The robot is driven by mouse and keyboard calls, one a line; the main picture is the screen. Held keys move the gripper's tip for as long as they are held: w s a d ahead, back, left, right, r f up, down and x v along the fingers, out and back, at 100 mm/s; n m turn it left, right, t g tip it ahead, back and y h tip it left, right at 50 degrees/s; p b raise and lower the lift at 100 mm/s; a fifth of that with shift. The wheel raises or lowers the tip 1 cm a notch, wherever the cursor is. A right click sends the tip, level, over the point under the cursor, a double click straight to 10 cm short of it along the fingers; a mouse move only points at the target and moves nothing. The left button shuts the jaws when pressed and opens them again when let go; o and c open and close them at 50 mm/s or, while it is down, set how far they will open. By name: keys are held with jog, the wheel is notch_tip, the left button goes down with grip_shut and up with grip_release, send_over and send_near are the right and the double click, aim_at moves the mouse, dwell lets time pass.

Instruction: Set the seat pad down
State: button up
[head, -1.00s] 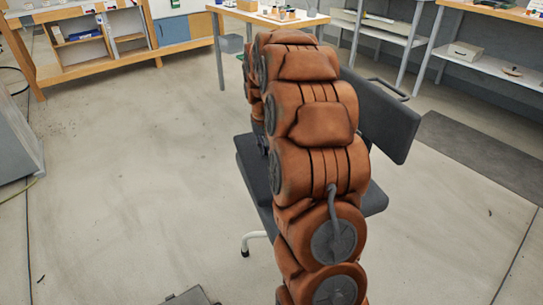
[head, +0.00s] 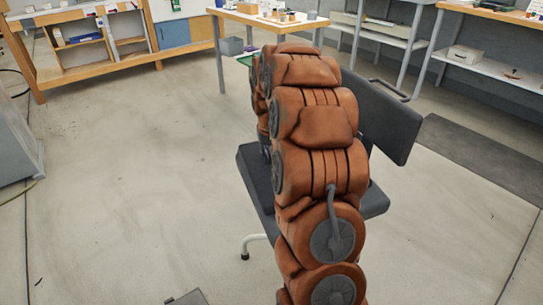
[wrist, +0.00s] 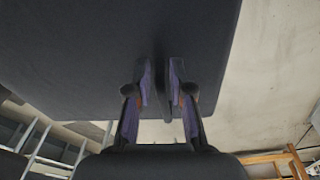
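The dark grey seat pad (head: 253,178) shows in the head view at the chair's left side, slightly tilted, with my arm covering much of it. The chair's dark backrest (head: 370,112) stands to the right, behind my arm. In the wrist view a broad dark panel, which looks like the seat pad (wrist: 85,55), fills the upper part. My gripper (wrist: 160,75) has its two purple-padded fingers in front of it, a small distance apart, with a narrow dark strip between them. Whether they press on that strip is unclear. The head view hides my gripper behind the arm.
A chair leg (head: 250,242) stands on the floor at the lower left of the seat. A table (head: 268,20) with small items stands behind the chair, and wooden shelving (head: 90,50) is at the back left. The floor to the left is clear.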

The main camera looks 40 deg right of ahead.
jog(key=shift+o, duration=1.1)
notch_tip(320, 180, up, 12)
jog(key=s+a+p, duration=0.1)
jog(key=p, duration=0.1)
jog(key=s+a+n+g+y, duration=0.1)
jog(key=s+a+n, duration=0.1)
jog(key=s+a, duration=0.55)
jog(key=s+a+n+g, duration=0.1)
jog(key=s+a, duration=0.4)
jog(key=a, duration=0.6)
jog(key=s+a+f+n+g, duration=0.1)
jog(key=s+a, duration=0.3)
jog(key=s, duration=0.6)
jog(key=s+a+f+n+g, duration=0.1)
jog(key=s+a+f, duration=0.3)
jog(key=s, duration=0.7)
jog(key=shift+s+a+n, duration=0.25)
jog(key=shift+a+n, duration=0.05)
jog(key=shift+a, duration=0.5)
